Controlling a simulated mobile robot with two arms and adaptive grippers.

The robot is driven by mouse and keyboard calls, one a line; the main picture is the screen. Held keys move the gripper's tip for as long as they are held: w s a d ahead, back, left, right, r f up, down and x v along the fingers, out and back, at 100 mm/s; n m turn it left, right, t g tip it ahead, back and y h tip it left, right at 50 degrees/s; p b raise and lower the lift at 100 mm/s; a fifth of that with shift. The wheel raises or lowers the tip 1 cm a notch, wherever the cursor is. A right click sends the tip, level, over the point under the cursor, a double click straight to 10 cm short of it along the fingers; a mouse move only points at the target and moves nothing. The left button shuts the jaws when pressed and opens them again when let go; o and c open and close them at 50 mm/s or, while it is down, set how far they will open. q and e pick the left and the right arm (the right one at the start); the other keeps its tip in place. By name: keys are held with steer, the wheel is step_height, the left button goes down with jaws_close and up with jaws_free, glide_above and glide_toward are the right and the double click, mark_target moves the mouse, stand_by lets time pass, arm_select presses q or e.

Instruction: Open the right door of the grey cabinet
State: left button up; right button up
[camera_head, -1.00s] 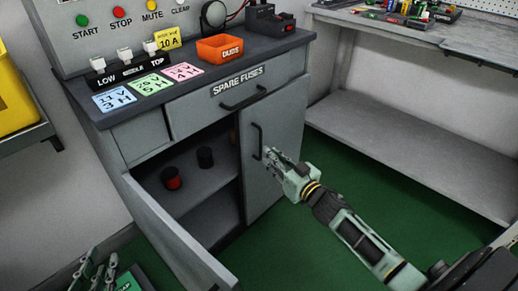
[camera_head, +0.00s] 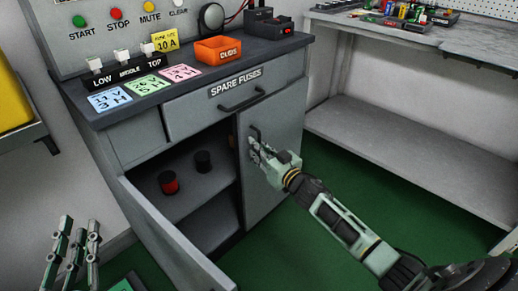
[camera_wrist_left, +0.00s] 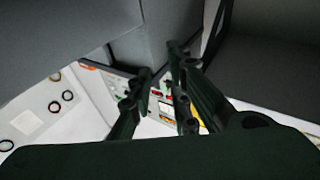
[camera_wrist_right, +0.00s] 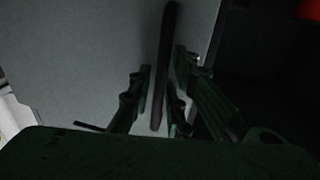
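The grey cabinet (camera_head: 122,142) has a closed right door (camera_head: 262,188) with a dark vertical bar handle (camera_head: 254,133). My right gripper (camera_head: 256,150) is at this handle. In the right wrist view the handle bar (camera_wrist_right: 165,65) runs between the fingers of the right gripper (camera_wrist_right: 160,95), which stand apart with gaps on both sides. Whether a finger touches the bar is unclear. The left door (camera_head: 165,235) stands open. My left gripper (camera_head: 78,240) is at the lower left, empty, its fingers apart in the left wrist view (camera_wrist_left: 160,85).
Inside the cabinet, a red-and-black cylinder (camera_head: 169,182) and a black one (camera_head: 203,161) stand on a shelf. A drawer labelled SPARE FUSES (camera_head: 190,108) is shut above the doors. A grey bench (camera_head: 400,160) stands to the right. Green floor (camera_head: 300,240) is clear before the right door.

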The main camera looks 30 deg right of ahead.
jaws_close()
stand_by(0.3)
